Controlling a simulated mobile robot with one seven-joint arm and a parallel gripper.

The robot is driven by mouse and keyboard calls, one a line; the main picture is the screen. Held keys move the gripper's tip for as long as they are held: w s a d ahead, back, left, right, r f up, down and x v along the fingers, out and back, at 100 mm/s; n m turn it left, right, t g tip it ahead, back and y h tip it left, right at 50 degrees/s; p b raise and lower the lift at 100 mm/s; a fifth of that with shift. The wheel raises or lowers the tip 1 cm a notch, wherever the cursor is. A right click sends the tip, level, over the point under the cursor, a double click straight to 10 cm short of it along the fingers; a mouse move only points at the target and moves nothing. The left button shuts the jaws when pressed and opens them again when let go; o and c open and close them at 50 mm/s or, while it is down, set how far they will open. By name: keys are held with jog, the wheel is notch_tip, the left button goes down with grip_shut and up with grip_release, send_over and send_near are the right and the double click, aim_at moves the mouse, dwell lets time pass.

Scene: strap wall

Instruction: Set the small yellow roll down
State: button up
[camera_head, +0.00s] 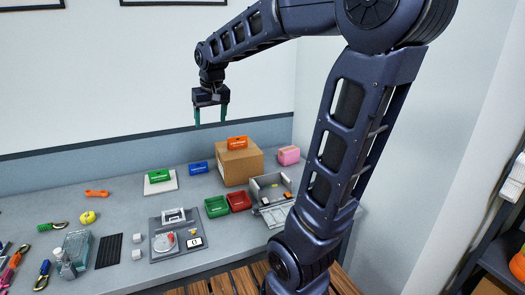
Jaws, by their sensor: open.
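My gripper (211,117) hangs high above the back of the table, fingers pointing down, apart and with nothing between them. A small round yellow thing (88,216) lies on the table at the left; it may be the small yellow roll, but it is too small to tell. It is well to the left of and below my gripper, apart from it. A tiny yellow spot (193,232) also shows on the grey device with a round dial (160,253); I cannot tell what it is.
A cardboard box (238,167) with an orange piece on top stands below and right of my gripper. Green (216,206) and red (239,201) trays, an open grey box (270,188) and a pink block (289,155) are nearby. Tools and a clear container (75,249) crowd the left front.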

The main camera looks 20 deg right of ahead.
jog(key=s+d+f+m, duration=0.1)
jog(key=s+d+f, duration=0.2)
jog(key=s, duration=0.6)
jog(key=s+d+f+m+t, duration=0.1)
jog(key=s+d+f, duration=0.2)
jog(key=s+d, duration=0.5)
jog(key=shift+s+h, duration=0.3)
jog(key=shift+s, duration=0.35)
